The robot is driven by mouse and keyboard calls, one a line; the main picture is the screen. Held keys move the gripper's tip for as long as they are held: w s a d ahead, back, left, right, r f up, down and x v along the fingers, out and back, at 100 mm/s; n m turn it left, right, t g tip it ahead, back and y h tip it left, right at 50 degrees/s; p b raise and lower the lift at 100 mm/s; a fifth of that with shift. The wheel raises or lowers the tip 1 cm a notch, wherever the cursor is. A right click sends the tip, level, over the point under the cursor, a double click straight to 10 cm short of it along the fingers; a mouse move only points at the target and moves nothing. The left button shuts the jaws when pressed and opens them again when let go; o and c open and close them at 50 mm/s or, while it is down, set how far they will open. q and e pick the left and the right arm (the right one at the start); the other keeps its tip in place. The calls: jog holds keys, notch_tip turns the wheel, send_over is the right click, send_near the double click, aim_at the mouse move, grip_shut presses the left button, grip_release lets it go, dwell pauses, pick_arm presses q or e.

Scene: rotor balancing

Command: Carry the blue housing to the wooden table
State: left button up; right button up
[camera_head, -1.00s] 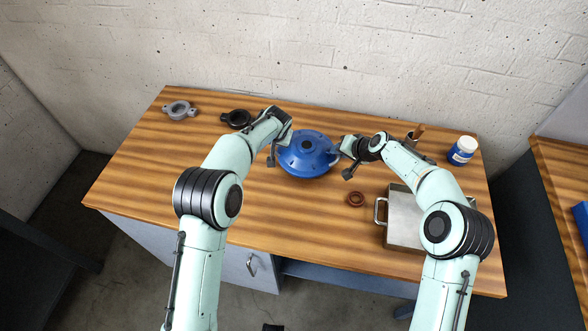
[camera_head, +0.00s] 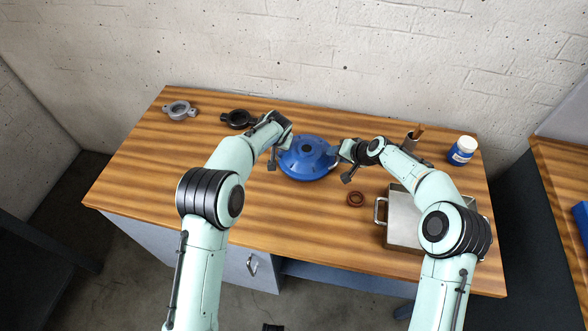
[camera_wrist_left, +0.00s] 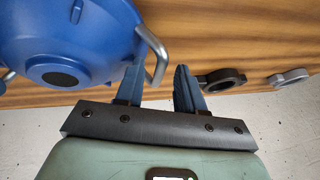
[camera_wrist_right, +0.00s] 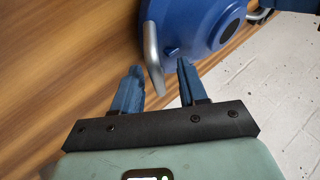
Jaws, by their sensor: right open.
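The blue housing (camera_head: 308,158) is a round, domed body with a dark centre and metal side handles. It appears to sit upright on the striped wooden table (camera_head: 290,225), towards its back. My left gripper (camera_head: 277,158) is at its left side. In the left wrist view, the fingers (camera_wrist_left: 158,68) are apart, with the end of a handle (camera_wrist_left: 157,50) at the gap between them. My right gripper (camera_head: 342,166) is at the right side. In the right wrist view, its fingers (camera_wrist_right: 158,68) are open, with the other handle (camera_wrist_right: 152,50) reaching into the gap. Finger contact is unclear.
A grey ring part (camera_head: 179,110) and a black one (camera_head: 237,119) lie back left. A brown ring (camera_head: 356,199) and a metal tray (camera_head: 403,222) lie front right. A white bottle (camera_head: 462,151) stands back right. Another wooden surface (camera_head: 560,185) is at the right edge.

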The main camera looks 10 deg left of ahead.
jog(key=shift+d+r, duration=0.1)
pick_arm(q)
jog(key=v, duration=1.1)
jog(key=shift+s+r, duration=0.2)
jog(key=shift+r, duration=0.15)
pick_arm(e)
jog(key=v, duration=1.1)
jog(key=shift+s+d+r, duration=0.15)
jog(key=shift+s+r, duration=0.1)
jog(key=shift+r, duration=0.05)
pick_arm(q)
jog(key=shift+d, duration=0.1)
